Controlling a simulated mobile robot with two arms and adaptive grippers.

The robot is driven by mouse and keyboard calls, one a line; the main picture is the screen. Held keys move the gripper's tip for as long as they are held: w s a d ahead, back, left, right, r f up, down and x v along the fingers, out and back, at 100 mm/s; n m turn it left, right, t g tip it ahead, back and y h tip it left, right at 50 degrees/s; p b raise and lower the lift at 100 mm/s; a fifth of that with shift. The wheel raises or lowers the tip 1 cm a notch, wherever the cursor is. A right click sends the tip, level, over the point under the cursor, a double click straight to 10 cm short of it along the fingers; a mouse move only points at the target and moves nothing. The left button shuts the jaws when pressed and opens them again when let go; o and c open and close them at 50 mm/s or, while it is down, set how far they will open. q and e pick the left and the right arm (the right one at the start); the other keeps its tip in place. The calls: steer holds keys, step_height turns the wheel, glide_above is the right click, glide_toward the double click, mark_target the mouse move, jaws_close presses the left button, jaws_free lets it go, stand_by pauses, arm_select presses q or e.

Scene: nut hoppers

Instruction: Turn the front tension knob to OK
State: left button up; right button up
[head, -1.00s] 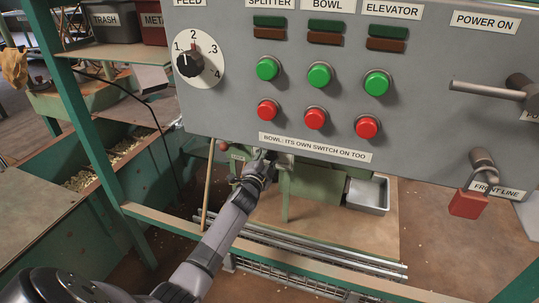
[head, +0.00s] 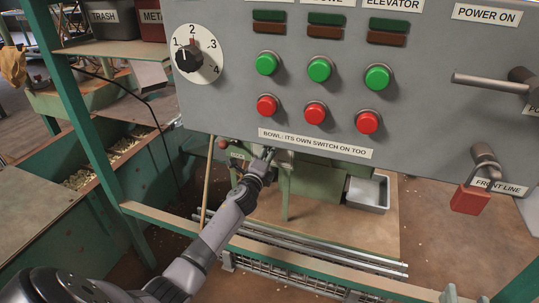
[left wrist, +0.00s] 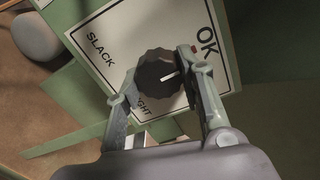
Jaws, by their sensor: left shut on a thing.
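The tension knob (left wrist: 158,74) is dark and scalloped, on a white plate (left wrist: 105,30) in the left wrist view. The plate reads SLACK at upper left, OK at upper right and a partly hidden word ending in "IGHT" below. A small red mark lies by OK. The knob's white pointer line points right and slightly up, below the OK mark. My left gripper (left wrist: 158,92) is shut on the knob, a finger on either side. In the head view my left gripper (head: 267,156) reaches under the grey panel; the knob cannot be made out there.
The grey control panel (head: 230,110) overhangs my left gripper, with green and red buttons and a FEED dial (head: 189,58). A green frame rail (head: 270,247) crosses below my arm. A metal tray (head: 367,193) stands to the right on the wooden board.

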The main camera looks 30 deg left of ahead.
stand_by(0.3)
arm_select(q)
steer(key=o, duration=1.2)
steer(key=shift+c, duration=0.2)
steer(key=v, duration=1.2)
